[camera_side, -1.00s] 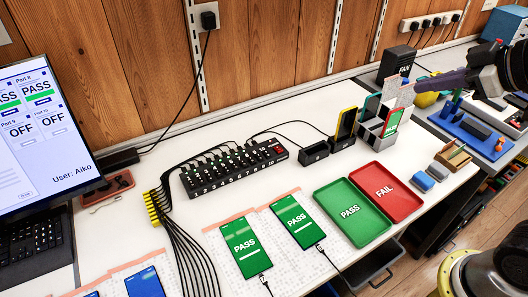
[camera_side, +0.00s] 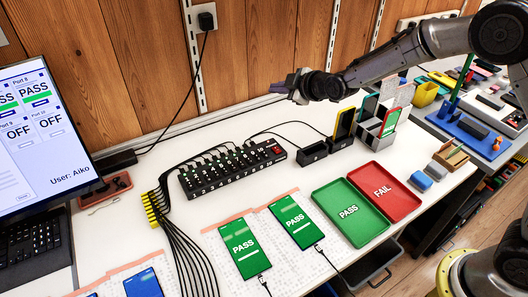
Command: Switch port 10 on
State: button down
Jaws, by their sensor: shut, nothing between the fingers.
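The black port hub (camera_side: 232,172) lies on the white bench, with numbered ports along its front edge, a row of switches on top and a red switch at its right end. Port 10 (camera_side: 268,163) is at the hub's right end; its switch position is too small to read. The monitor (camera_side: 35,130) shows Port 10 as OFF, beside Port 9, also OFF. My gripper (camera_side: 284,87) is shut and empty, above and behind the hub's right end, near the wooden wall and pointing left.
A green PASS tray (camera_side: 349,233) and a red FAIL tray (camera_side: 408,207) lie at right. Two PASS phones (camera_side: 242,249) (camera_side: 295,222) lie in front of the hub. Black cables (camera_side: 183,240) run from the yellow comb. Black chargers and a phone rack (camera_side: 374,135) stand right of the hub.

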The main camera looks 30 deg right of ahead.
jog(key=g, duration=0.2)
send_over(268, 155)
jog(key=s, duration=0.1)
notch_tip(268, 155, down, 10)
jog(key=shift+s+f, duration=0.1)
jog(key=shift+f, duration=0.35)
jog(key=shift+w+f, duration=0.2)
jog(key=shift+f, duration=1.25)
jog(key=shift+w+f, duration=0.2)
jog(key=shift+f, duration=1.25)
jog(key=shift+w+f, duration=0.2)
jog(key=shift+f, duration=1.25)
jog(key=shift+f, duration=0.45)
jog(key=shift+w+f, duration=0.1)
jog(key=shift+f, duration=0.25)
